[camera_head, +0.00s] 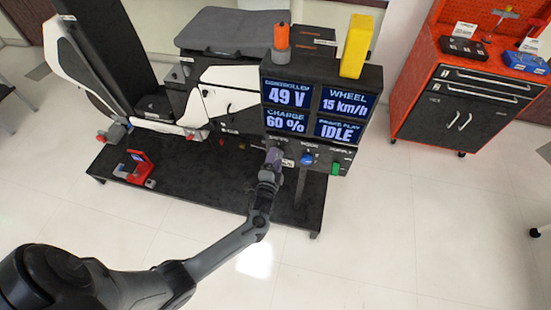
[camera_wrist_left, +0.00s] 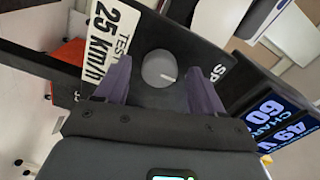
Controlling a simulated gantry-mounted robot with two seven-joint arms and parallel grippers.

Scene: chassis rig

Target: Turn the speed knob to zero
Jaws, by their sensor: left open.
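The speed knob (camera_wrist_left: 160,69) is a round grey knob with a white pointer line on a dark panel. In the left wrist view it sits between the two purple fingers of my left gripper (camera_wrist_left: 158,88), which are open and apart from it on both sides. A label reading "25 km/h" is left of the knob, and a partly hidden label starting "SP" is right of it. In the head view my left gripper (camera_head: 273,158) is at the panel below the screens and hides the knob. The wheel screen (camera_head: 346,101) reads 15 km/h. My right gripper is not in view.
A blue knob (camera_head: 306,159) and a green switch (camera_head: 335,168) are on the panel just right of my left gripper. An orange-topped tool (camera_head: 281,42) and a yellow block (camera_head: 356,46) stand on top. A red clamp-like part (camera_head: 139,165) rests on the bench at left.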

